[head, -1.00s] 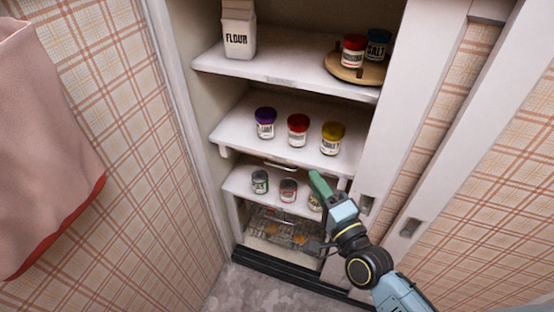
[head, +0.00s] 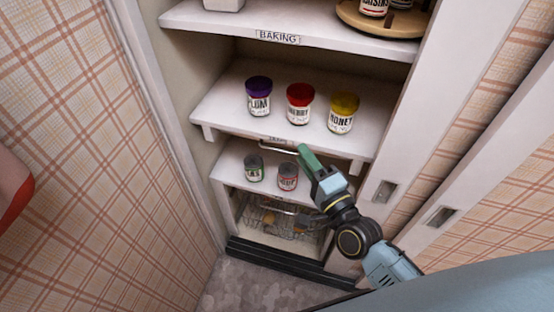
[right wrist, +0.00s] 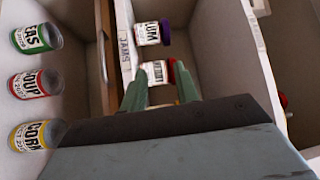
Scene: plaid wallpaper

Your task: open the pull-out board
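The pull-out board appears to sit under the jam shelf (head: 265,118), with a pale bar handle (head: 277,149) at its front edge. In the head view my right gripper (head: 304,150) is at the right end of that handle; I cannot tell if it touches. In the right wrist view my right gripper (right wrist: 160,85) has its two green fingers apart, with nothing held between them. They point toward the jam shelf, whose edge label reads JAMS (right wrist: 125,42). The board is mostly hidden under the shelf. My left gripper is not in view.
Plum (head: 259,95), red-lidded (head: 300,103) and honey (head: 341,112) jars stand on the jam shelf. Cans (head: 254,168) stand below, above a wire basket (head: 270,217). Sliding door panels (head: 395,180) are at right; plaid wall (head: 75,150) is at left.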

